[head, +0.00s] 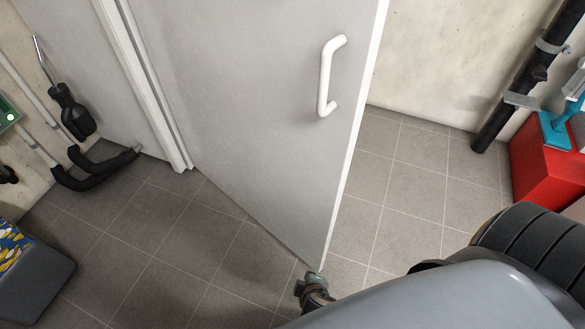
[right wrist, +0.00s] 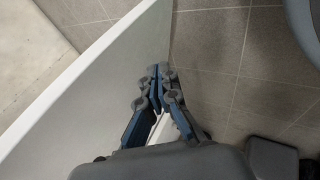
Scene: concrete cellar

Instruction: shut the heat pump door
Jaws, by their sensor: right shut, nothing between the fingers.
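The heat pump door (head: 255,110) is a light grey panel standing open, turned out from a white upright frame (head: 160,100) at its left. A white bar handle (head: 329,76) is on its face near the free edge. My right gripper (head: 312,284) is by the bottom corner of that free edge, partly hidden by my arm. In the right wrist view the gripper (right wrist: 160,78) is shut and empty beside the door's face (right wrist: 105,85). I cannot tell whether it touches the door. My left gripper is not in view.
Grey floor tiles (head: 140,255) lie clear in front of the door. A dark box (head: 45,290) stands at lower left, with black-handled tools (head: 72,110) along the left wall. A red box (head: 545,160) and a black pipe (head: 515,90) are at right.

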